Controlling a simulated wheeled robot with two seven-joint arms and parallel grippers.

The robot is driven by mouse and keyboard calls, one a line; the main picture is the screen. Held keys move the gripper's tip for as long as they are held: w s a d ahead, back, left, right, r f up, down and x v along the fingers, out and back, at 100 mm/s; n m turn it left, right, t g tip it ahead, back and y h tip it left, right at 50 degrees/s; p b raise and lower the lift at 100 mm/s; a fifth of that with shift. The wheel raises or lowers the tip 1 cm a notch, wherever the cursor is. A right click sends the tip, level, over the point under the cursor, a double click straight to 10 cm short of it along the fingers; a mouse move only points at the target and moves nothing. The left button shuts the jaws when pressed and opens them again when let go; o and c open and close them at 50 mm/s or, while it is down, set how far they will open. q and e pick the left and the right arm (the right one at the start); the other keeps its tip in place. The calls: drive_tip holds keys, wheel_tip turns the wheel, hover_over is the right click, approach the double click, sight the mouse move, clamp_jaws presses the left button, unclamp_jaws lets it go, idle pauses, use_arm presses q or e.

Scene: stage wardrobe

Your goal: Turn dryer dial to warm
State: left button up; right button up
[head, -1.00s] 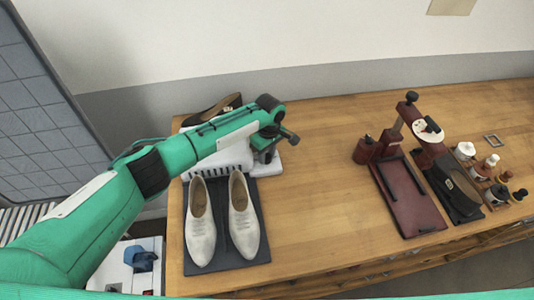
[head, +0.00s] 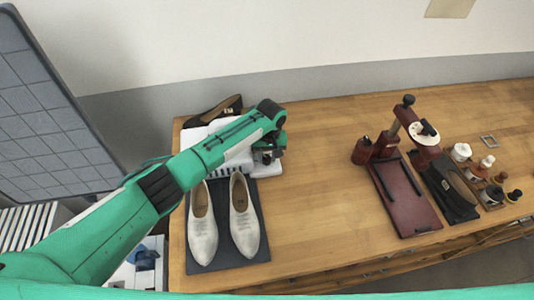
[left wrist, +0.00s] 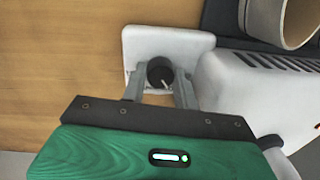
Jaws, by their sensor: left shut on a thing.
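The dryer dial (left wrist: 157,70) is a dark round knob with a white pointer mark, on a white plate (left wrist: 185,42) beside the white slotted dryer body (left wrist: 235,85). In the left wrist view the pointer slants toward the lower right; no setting labels can be read. My left gripper (left wrist: 160,80) has one finger on each side of the dial and is shut on it. In the head view my left gripper (head: 266,153) is at the dryer (head: 240,168), and my arm hides the dial and much of the dryer. My right gripper is not in view.
Pale shoes (head: 243,222) stand on a dark mat (head: 228,256) in front of the dryer. A dark shoe (head: 215,112) lies behind it. The middle tabletop is clear.

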use_arm(q)
drive_tip(key=m+p, duration=0.1)
drive_tip(key=m, duration=0.5)
drive_tip(key=shift+r, duration=0.1)
drive_tip(key=m+p, duration=0.1)
drive_tip(key=m, duration=0.5)
drive_tip(key=shift+t, duration=0.3)
drive_tip(key=o, duration=1)
